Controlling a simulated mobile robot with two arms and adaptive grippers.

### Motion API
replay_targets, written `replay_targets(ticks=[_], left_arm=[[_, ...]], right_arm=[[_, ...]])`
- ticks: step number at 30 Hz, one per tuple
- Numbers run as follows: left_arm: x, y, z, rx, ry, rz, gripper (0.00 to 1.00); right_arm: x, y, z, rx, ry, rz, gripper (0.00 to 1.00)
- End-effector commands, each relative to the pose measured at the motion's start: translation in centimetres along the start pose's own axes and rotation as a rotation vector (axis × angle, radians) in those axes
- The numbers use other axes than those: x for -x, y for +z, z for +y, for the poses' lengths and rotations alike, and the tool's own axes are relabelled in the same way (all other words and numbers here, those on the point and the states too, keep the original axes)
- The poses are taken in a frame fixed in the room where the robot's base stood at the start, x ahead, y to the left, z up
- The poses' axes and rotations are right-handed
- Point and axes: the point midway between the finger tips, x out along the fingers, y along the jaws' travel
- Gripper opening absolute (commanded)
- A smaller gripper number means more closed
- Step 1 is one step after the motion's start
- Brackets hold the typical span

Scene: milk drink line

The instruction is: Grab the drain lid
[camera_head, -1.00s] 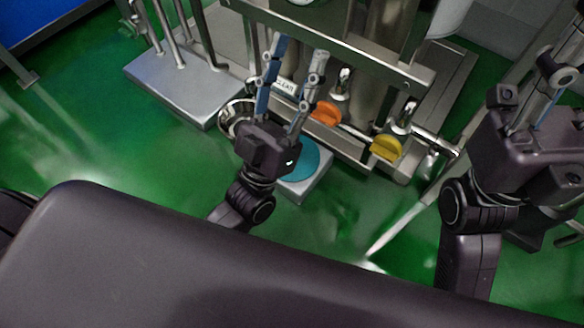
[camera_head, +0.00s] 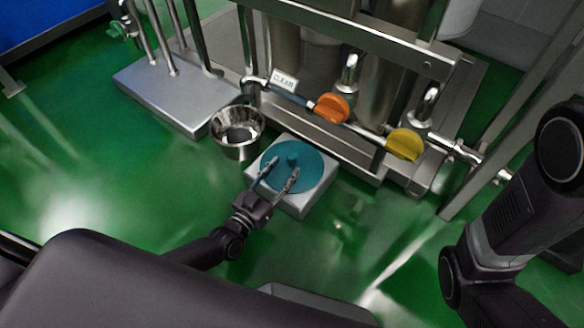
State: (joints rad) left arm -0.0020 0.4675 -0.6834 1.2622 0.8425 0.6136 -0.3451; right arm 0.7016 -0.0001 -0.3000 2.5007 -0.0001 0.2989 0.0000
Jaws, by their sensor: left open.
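The drain lid (camera_head: 312,172) is a teal disc with a small raised knob (camera_head: 292,158) in its middle. It lies on a pale square block (camera_head: 318,200) on the green floor. My left gripper (camera_head: 279,170) is open above the lid, with its two fingers spread on either side of the knob in the picture. I cannot tell whether the fingertips touch the lid. My right arm comes in at the right edge, and its gripper is not in view.
A steel bowl (camera_head: 237,145) stands just left of the block. Behind are a steel frame with an orange handle (camera_head: 332,108), a yellow handle (camera_head: 404,144) and a "CLEAR" tag (camera_head: 285,80). A steel platform (camera_head: 180,98) is at the left. Green floor is free at left.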

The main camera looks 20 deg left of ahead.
Motion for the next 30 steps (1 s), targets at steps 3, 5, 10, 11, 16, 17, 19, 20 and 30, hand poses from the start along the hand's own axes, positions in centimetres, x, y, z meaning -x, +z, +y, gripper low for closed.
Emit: replay_targets(ticks=[3, 5, 10, 11, 16, 17, 19, 20, 30], left_arm=[[-1.5, -0.1, 0.2, 0.001, 0.001, 0.006, 0.42], [-2.3, -0.2, 0.2, 0.002, 0.001, 0.005, 0.42], [-4.3, -0.4, 0.3, 0.000, 0.000, 0.004, 0.42], [-4.5, -0.5, 0.3, 0.001, 0.000, 0.003, 0.42], [-4.9, -0.7, 0.3, 0.000, 0.000, 0.002, 0.42], [-4.9, -0.7, 0.3, 0.000, 0.000, 0.002, 0.42], [-4.8, -0.7, 0.3, 0.000, 0.000, 0.002, 0.42], [-4.8, -0.7, 0.3, 0.000, 0.000, 0.002, 0.42], [-4.8, -0.7, 0.3, 0.000, 0.001, 0.002, 0.05]], right_arm=[[1.4, -0.5, -0.3, 0.000, 0.000, 0.000, 0.45], [1.9, -0.7, -0.4, 0.000, 0.000, -0.001, 0.45], [3.0, -1.0, -0.6, 0.000, 0.000, -0.001, 0.45], [3.1, -1.0, -0.6, 0.000, 0.000, -0.001, 0.45], [3.0, -1.1, -0.6, 0.000, 0.000, 0.000, 0.45], [3.0, -1.1, -0.6, 0.000, 0.000, 0.000, 0.45], [3.0, -1.1, -0.6, 0.000, 0.000, 0.000, 0.45], [3.0, -1.1, -0.6, 0.000, 0.000, 0.000, 0.45], [3.0, -1.1, -0.6, -0.001, 0.000, 0.000, 0.45]])
